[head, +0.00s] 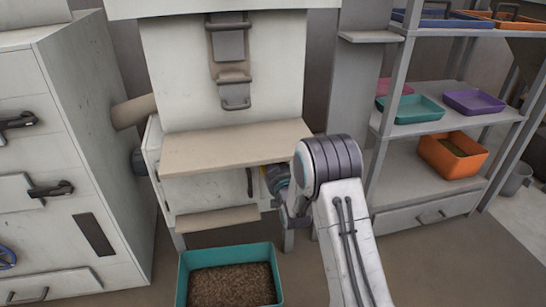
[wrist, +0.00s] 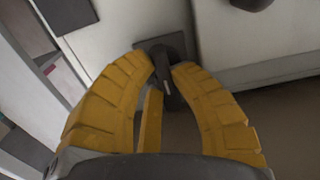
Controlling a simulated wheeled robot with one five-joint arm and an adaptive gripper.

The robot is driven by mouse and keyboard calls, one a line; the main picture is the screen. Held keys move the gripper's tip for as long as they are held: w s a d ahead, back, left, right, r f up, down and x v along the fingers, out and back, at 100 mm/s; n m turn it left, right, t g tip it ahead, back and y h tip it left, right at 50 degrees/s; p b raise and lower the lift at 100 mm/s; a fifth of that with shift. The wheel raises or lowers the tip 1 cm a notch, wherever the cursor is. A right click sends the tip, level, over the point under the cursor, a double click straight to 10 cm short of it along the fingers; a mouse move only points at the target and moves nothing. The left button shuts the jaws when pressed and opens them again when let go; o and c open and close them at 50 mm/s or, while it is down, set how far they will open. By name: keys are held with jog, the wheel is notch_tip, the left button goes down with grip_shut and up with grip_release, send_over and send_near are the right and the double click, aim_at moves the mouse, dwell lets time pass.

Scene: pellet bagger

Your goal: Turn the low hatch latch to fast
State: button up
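The low hatch latch is a dark lever (wrist: 168,80) on a dark square plate in the wrist view. Its lower end points down and slightly right, into the gap between my fingers. My gripper (wrist: 163,68) has yellow ribbed fingers that curve inward. The fingertips close in on both sides of the lever, with no clear gap. In the head view my gripper (head: 275,188) is at the right end of the bagger's low front, below the beige shelf, and partly hidden by my arm. I cannot make out the latch there.
A beige shelf (head: 235,149) juts out above the low front. A teal bin of brown pellets (head: 232,284) stands on the floor below. A grey cabinet (head: 95,150) with dark handles stands left. A rack with coloured trays (head: 474,102) stands right. Floor right of my arm is clear.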

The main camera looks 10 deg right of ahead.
grip_shut()
jog(key=shift+a+n, duration=0.2)
jog(key=shift+n, duration=4.3)
jog(key=shift+a+n, duration=0.2)
jog(key=shift+n, duration=4.3)
